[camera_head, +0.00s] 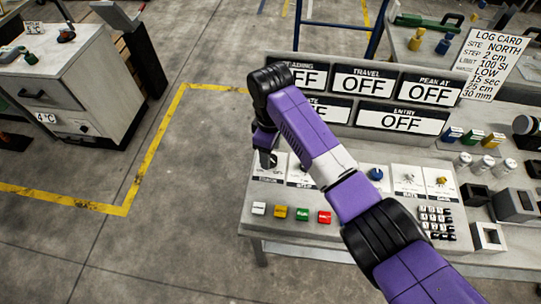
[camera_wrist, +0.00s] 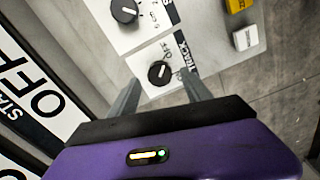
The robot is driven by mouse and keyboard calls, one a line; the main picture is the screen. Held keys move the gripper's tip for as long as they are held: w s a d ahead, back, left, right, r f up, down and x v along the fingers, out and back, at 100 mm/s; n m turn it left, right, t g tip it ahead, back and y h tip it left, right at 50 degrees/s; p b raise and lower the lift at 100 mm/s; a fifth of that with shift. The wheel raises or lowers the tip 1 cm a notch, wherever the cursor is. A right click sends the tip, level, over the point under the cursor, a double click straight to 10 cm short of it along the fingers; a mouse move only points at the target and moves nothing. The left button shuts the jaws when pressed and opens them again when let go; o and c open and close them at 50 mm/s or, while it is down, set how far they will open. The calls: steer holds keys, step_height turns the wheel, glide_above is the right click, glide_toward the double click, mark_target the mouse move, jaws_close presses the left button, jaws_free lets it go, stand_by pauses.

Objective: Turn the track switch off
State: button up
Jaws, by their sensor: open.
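The track switch is a round black knob (camera_wrist: 159,72) on a white plate labelled TRACK, seen in the wrist view. A small light mark shows on it; I cannot tell which printed setting it points at. My gripper (camera_wrist: 160,79) is open, with one finger on either side of the knob's plate in that view. I cannot tell whether the fingers touch it. In the head view my gripper (camera_head: 266,156) hangs over the left end of the console (camera_head: 345,223), and it hides the knob there.
A second black knob (camera_wrist: 124,10) sits beside the track plate. White, yellow, green and red buttons (camera_head: 302,214) line the console front. A blue knob (camera_head: 376,174) is further right.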

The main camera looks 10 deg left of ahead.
step_height(320, 180, up, 5)
steer(key=shift+r+b, duration=0.15)
steer(key=shift+b, duration=0.2)
stand_by(0.3)
